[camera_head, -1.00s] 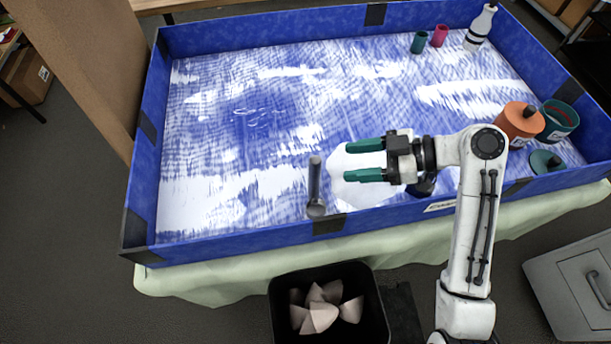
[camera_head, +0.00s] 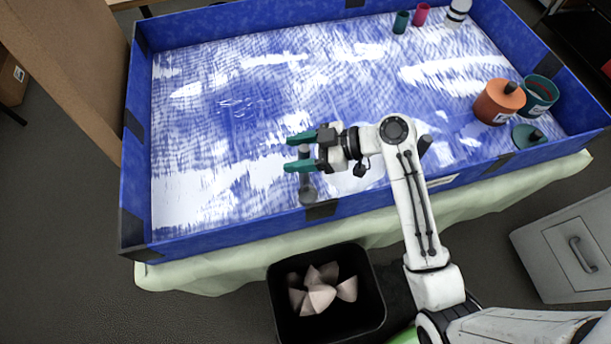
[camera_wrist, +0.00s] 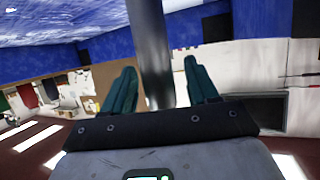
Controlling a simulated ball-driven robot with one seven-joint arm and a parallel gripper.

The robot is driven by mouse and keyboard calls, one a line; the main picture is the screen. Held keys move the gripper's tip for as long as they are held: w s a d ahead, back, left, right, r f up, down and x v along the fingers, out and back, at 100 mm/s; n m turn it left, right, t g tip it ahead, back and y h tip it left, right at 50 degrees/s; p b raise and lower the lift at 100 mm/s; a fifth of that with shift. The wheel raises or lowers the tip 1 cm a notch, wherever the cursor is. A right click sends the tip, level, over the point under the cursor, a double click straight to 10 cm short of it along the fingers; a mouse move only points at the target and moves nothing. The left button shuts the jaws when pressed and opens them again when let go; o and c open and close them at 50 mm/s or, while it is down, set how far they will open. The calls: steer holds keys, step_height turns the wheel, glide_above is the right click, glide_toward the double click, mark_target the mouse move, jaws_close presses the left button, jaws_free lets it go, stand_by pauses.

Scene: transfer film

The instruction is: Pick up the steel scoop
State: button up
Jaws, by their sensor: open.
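The steel scoop (camera_head: 307,188) is a grey piece with a rounded lower end and a handle, near the front wall of the blue tray (camera_head: 235,226). My gripper (camera_head: 288,153) is open, with two green fingers pointing left at the scoop's handle. In the wrist view the grey handle (camera_wrist: 150,50) passes between the open fingers (camera_wrist: 160,67), nearer the left one. Part of the handle is hidden behind the fingers in the head view. I cannot tell whether a finger touches it.
A black bin (camera_head: 280,300) with pale crumpled pieces stands in front of the tray. An orange canister (camera_head: 497,103), a teal container (camera_head: 541,93) and a teal lid (camera_head: 526,136) are at the right. Teal (camera_head: 401,22) and pink (camera_head: 422,14) cups stand at the back.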

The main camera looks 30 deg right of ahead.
steer(key=shift+w+a+f, duration=0.15)
steer(key=shift+a, duration=0.05)
steer(key=shift+c, duration=0.3)
jaws_close()
